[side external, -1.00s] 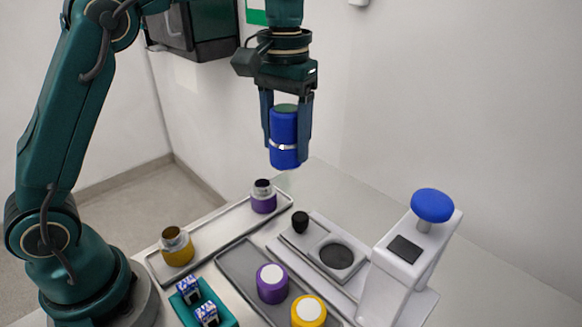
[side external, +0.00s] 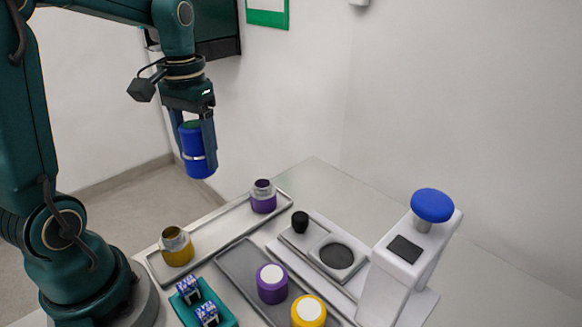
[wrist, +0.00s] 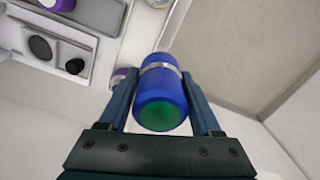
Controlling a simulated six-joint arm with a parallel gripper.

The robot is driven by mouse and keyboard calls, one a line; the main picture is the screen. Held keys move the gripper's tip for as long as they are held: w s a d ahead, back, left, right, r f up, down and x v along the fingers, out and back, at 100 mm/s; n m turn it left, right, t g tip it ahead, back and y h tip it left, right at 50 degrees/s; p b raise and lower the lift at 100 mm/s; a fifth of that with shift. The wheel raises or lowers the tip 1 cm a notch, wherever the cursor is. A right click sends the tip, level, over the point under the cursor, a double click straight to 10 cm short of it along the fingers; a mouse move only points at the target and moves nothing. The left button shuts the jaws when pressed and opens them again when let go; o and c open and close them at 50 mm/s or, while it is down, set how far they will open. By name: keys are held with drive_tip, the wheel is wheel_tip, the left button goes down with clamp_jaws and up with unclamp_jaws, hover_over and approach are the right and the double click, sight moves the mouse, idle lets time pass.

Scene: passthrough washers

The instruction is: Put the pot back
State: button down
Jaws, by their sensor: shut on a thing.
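A blue pot (side external: 196,152) with a silver band and a green end is held between the fingers of my gripper (side external: 197,150). It hangs upright, high above the long light grey tray, toward the left of the side view. In the wrist view the blue pot (wrist: 160,95) fills the space between both fingers, its green end facing the camera. An open yellow pot (side external: 176,247) and an open purple pot (side external: 263,197) stand on the light grey tray (side external: 222,222), with a bare stretch between them.
A dark grey tray (side external: 240,270) holds a purple pot (side external: 272,283) and a yellow pot (side external: 308,312) with white tops. A white press (side external: 400,262) with a blue knob stands at right, beside a plate with a black knob (side external: 300,222). A teal rack (side external: 215,312) holds small blue-and-white items.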

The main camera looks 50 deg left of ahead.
drive_tip(key=s+a+n, duration=0.4)
drive_tip(key=s, duration=0.3)
drive_tip(key=w+d+f, duration=0.2)
drive_tip(key=d, duration=0.1)
drive_tip(key=w+d+f, duration=0.5)
drive_tip(key=shift+w+d+f, duration=0.15)
drive_tip(key=shift+d, duration=0.25)
drive_tip(key=shift+f, duration=1.9)
drive_tip(key=shift+c, duration=0.4)
unclamp_jaws()
drive_tip(key=shift+f, duration=0.15)
